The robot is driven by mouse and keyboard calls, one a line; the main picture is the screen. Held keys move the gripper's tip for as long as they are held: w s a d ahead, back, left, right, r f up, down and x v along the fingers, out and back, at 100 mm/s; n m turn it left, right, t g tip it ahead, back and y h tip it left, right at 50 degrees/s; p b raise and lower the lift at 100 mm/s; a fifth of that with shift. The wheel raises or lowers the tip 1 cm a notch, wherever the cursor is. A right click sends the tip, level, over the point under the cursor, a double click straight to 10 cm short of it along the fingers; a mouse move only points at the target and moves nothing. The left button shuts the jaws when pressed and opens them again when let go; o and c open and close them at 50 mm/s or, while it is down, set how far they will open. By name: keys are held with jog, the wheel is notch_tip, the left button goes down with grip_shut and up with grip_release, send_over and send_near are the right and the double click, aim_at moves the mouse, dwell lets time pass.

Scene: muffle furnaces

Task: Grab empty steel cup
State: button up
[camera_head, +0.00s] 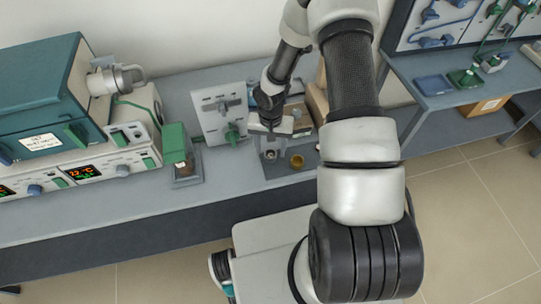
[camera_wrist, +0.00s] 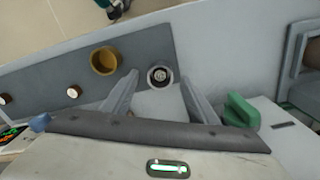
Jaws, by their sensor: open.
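A small round steel cup (camera_wrist: 160,75) shows from above in the wrist view, with a dark ring and a paler, speckled middle. I cannot tell whether it is empty. It stands on a dark grey tray (camera_wrist: 130,48); in the head view the cup (camera_head: 270,155) is at the tray's left part. My gripper (camera_wrist: 159,90) is open, its two fingers apart, with the cup just beyond and between the fingertips. I see no contact. In the head view my gripper (camera_head: 268,135) is above the cup, partly hidden by my wrist.
A brown cup (camera_wrist: 104,60) stands close beside the steel cup; it also shows in the head view (camera_head: 297,161). A white panel (camera_head: 220,112), a green-topped device (camera_head: 175,143) and a teal furnace (camera_head: 45,95) stand to the left.

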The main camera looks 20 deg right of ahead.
jog(key=shift+f, duration=0.9)
jog(key=shift+c, duration=0.5)
jog(key=c, duration=1.1)
jog(key=shift+r, duration=0.1)
